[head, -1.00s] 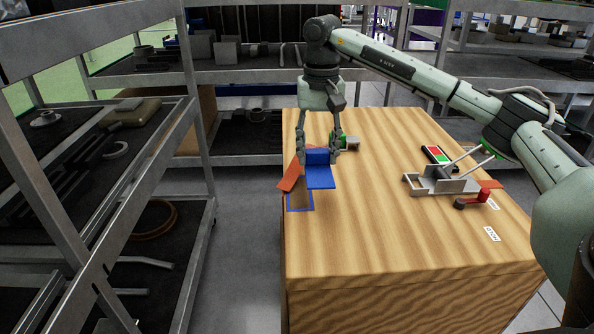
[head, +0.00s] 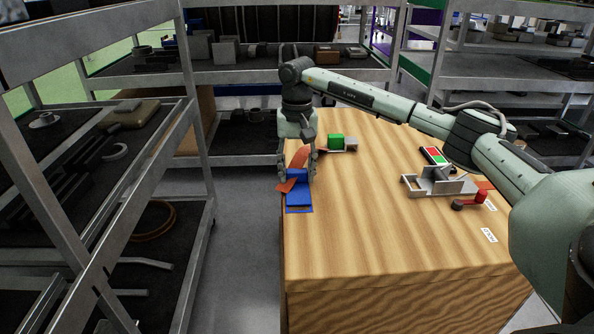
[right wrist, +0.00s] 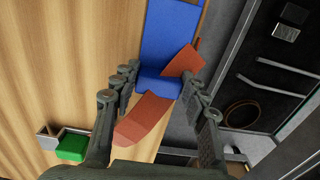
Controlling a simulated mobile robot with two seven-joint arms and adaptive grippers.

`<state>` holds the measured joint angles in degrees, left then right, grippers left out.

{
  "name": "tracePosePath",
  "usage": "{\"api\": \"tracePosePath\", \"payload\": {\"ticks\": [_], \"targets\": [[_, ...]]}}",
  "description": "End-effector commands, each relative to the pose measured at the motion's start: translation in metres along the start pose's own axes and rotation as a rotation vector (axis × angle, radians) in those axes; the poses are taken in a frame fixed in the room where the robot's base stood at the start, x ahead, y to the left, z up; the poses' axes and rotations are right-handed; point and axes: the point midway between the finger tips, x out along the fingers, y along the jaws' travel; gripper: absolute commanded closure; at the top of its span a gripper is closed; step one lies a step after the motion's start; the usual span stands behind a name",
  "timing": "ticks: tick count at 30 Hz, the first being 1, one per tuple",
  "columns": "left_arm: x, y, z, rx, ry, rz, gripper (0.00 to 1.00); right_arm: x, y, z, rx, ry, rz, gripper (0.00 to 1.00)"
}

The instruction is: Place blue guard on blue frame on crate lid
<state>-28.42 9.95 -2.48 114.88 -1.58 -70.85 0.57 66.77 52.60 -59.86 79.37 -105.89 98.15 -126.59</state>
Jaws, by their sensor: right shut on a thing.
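My right gripper (head: 297,176) points down at the left edge of the wooden crate lid (head: 390,235). It is shut on the blue guard (head: 299,195), an L-shaped plate with an upright part between the fingers. The guard also shows in the right wrist view (right wrist: 170,38). The blue frame (head: 300,210) is an outline on the lid, mostly covered by the guard; its near edge shows. I cannot tell whether the guard touches the lid. My left gripper is not in view.
An orange strip (head: 287,186) lies beside and behind the guard, partly hidden by it; it also shows in the right wrist view (right wrist: 145,118). A green block (head: 336,141) stands farther back. A grey fixture with a red handle (head: 481,197) is at the right. The lid's middle is clear.

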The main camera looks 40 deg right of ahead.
Motion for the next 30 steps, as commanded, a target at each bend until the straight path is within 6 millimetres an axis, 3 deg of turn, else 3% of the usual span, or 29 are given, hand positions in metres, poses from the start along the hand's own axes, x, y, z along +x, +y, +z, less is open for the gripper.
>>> {"api": "tracePosePath", "payload": {"ticks": [3, 4, 8, 20, 30], "targets": [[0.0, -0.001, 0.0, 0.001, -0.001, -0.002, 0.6, 0.004, 0.0, 0.0, 0.0, -0.001, 0.0, 0.84], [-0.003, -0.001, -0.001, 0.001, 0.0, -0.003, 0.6, 0.003, 0.0, 0.0, 0.0, 0.0, 0.0, 0.53], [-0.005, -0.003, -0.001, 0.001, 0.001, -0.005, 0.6, 0.003, 0.0, 0.0, 0.0, -0.001, 0.0, 0.36], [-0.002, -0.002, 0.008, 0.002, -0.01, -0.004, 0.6, -0.005, 0.0, 0.0, 0.0, 0.001, -0.002, 0.35], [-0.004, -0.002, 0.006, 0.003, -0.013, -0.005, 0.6, -0.072, -0.001, -0.001, 0.0, 0.003, -0.003, 0.35]]}}
